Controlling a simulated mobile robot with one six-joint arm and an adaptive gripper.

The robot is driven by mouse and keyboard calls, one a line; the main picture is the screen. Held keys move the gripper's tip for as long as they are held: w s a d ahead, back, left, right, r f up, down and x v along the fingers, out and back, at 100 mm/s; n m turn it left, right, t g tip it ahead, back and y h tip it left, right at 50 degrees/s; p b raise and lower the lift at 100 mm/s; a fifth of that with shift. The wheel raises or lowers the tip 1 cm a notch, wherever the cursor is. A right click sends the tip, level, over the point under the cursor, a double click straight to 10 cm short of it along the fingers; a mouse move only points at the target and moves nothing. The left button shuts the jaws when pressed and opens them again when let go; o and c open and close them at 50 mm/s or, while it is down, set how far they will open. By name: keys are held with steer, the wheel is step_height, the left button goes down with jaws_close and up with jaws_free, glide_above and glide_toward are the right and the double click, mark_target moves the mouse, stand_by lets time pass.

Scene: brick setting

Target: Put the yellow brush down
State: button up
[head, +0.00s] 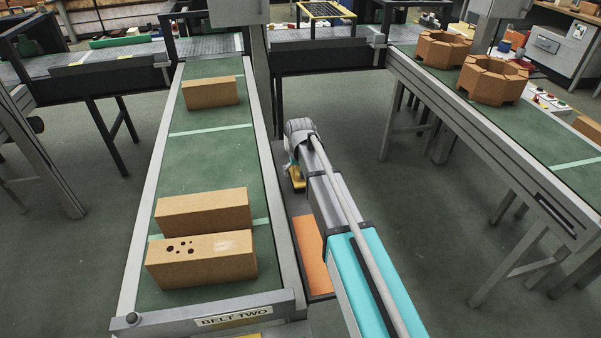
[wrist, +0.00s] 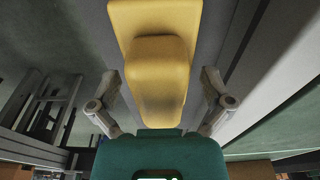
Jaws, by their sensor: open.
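The yellow brush (wrist: 158,80) fills the upper middle of the wrist view, with a wide flat part and a raised block on it. My gripper (wrist: 160,98) is open, with one finger on each side of the brush and a visible gap at both sides. In the head view, a small yellow part of the brush (head: 297,179) shows at the end of my arm, to the right of the belt. My arm hides most of it and my fingers there. I cannot tell what the brush rests on.
Belt two (head: 205,150) runs along the left of my arm and carries several tan bricks, including one with dark holes (head: 200,262). An orange panel (head: 309,250) lies low beside my arm. Another belt (head: 500,115) with octagonal blocks (head: 492,80) stands right. Open floor lies between.

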steer(key=r+p, duration=0.4)
steer(key=s+r+p, duration=0.1)
steer(key=r+p, duration=0.7)
steer(key=shift+s+d, duration=0.15)
steer(key=shift+s, duration=0.1)
stand_by(0.5)
steer(key=shift+r, duration=0.1)
stand_by(0.5)
steer(key=s+d+m, duration=0.1)
steer(key=s+d, duration=0.7)
steer(key=s, duration=0.3)
steer(key=s+d+m+g, duration=0.1)
steer(key=s+d, duration=0.7)
steer(key=s, duration=0.4)
steer(key=shift+s+d, duration=0.15)
steer(key=shift+s, duration=0.05)
